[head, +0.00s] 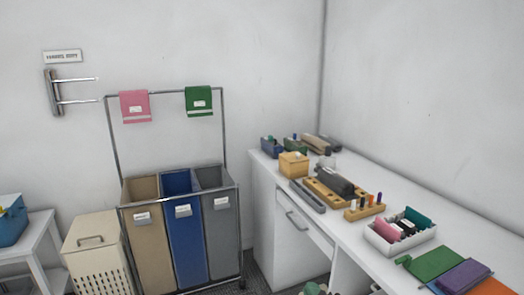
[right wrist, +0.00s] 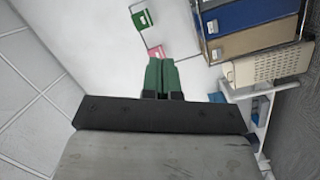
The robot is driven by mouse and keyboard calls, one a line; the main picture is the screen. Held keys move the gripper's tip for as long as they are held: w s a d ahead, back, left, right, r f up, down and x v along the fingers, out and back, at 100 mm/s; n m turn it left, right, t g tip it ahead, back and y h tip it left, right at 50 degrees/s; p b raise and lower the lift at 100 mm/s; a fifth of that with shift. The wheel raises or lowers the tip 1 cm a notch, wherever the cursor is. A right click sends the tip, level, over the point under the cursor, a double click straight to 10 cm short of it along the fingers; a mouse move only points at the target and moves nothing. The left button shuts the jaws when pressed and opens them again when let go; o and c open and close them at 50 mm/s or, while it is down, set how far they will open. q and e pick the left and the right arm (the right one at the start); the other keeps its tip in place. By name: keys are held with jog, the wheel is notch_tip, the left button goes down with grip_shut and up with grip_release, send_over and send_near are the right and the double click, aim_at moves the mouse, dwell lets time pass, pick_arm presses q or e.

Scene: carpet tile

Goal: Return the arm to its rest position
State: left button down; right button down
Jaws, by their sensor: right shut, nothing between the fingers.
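My right gripper (right wrist: 161,76) shows in the right wrist view with its two green fingers together and nothing between them. In the head view, only a small greenish part of it (head: 313,288) shows at the bottom edge, in front of the white desk. It is apart from the bins and the things on the desk. My left gripper is not in view.
Tan, blue (head: 184,240) and grey bins stand in a metal rack. A perforated hamper (head: 93,250) stands left.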

jog(key=s+d+f+m+g+h, duration=0.2)
jog(key=s+d+f+m+g, duration=0.15)
jog(key=s, duration=0.35)
jog(key=s+d+f+m+g+h, duration=0.2)
jog(key=s+d+f+m+g, duration=0.15)
jog(key=s+m, duration=0.2)
jog(key=s+d+f+m+g, duration=0.1)
jog(key=s+f+m+g, duration=0.15)
jog(key=s, duration=0.75)
jog(key=s+d+f+m+g, duration=0.1)
jog(key=s+g, duration=0.3)
jog(key=s, duration=0.5)
notch_tip(320, 180, down, 25)
jog(key=g, duration=0.2)
jog(key=s+d+f, duration=0.2)
jog(key=s+f, duration=1.4)
jog(key=s, duration=0.1)
jog(key=shift+d+f+g+y, duration=0.3)
jog(key=shift+d+f+g, duration=0.05)
jog(key=shift+g, duration=0.1)
jog(key=shift+s, duration=0.2)
